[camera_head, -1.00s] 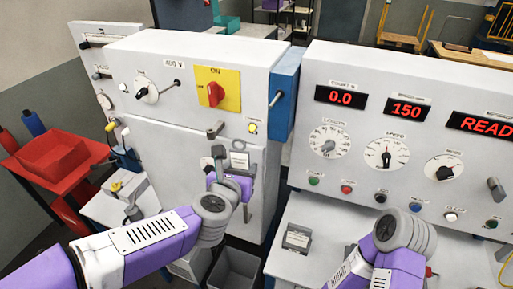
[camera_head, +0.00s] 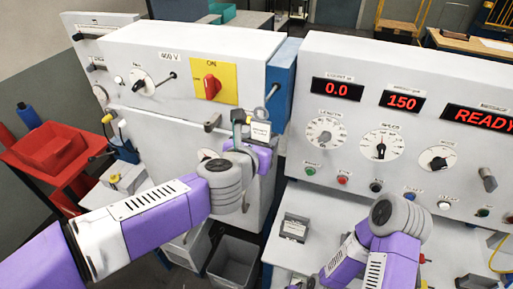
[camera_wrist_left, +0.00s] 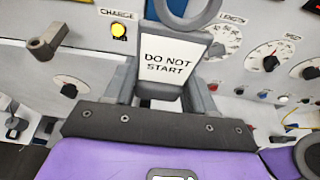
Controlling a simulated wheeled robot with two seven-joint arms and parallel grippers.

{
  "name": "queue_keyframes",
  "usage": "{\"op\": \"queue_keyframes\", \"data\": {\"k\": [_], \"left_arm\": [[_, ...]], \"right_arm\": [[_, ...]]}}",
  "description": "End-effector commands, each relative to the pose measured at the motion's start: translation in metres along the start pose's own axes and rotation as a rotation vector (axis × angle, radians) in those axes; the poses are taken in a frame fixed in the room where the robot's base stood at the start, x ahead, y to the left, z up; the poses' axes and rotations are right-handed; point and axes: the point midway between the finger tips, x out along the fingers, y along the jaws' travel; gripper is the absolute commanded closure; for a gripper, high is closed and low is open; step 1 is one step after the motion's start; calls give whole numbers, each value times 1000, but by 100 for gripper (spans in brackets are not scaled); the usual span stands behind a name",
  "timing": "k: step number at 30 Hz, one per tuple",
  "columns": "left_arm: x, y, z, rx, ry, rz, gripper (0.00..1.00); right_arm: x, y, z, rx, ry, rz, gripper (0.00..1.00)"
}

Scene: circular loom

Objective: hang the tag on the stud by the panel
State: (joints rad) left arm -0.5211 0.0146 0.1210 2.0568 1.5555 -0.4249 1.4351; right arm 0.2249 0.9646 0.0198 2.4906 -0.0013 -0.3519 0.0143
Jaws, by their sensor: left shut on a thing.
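The tag (camera_head: 261,131) is a white plate in a grey frame, reading DO NOT START in the left wrist view (camera_wrist_left: 170,57). A grey loop (camera_wrist_left: 188,10) at its top runs out of that view. My left gripper (camera_head: 249,148) is shut on the tag's lower part and holds it upright before the grey cabinet's right edge. A short metal stud (camera_head: 273,91) sticks out of the blue box (camera_head: 286,78) between cabinet and display panel. It is above and slightly right of the tag, which is apart from it. My right gripper is out of view.
The display panel (camera_head: 330,65) with dials stands right of the blue box. A grey latch (camera_head: 213,122) and yellow switch plate (camera_head: 230,84) stick out on the cabinet. A grey bin (camera_head: 234,262) is below. My right arm (camera_head: 390,235) is over the right bench.

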Motion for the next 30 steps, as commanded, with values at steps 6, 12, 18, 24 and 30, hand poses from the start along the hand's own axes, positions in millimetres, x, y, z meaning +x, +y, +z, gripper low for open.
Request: {"op": "queue_keyframes", "data": {"k": [6, 12, 18, 24, 30], "left_arm": [[20, 0, 7, 0, 1, 2, 82], [20, 1, 9, 0, -1, 2, 82], [19, 1, 13, 0, -1, 1, 82], [19, 0, 12, 0, -1, 1, 82], [19, 0, 12, 0, -1, 1, 82]], "right_arm": [[-1, 0, 0, 0, 0, 0, 57], [-1, 0, 0, 0, 0, 0, 57], [-6, -2, 0, 0, 0, 0, 57], [-5, -2, 0, 0, 0, 0, 57], [-5, -2, 0, 0, 0, 0, 57]]}}
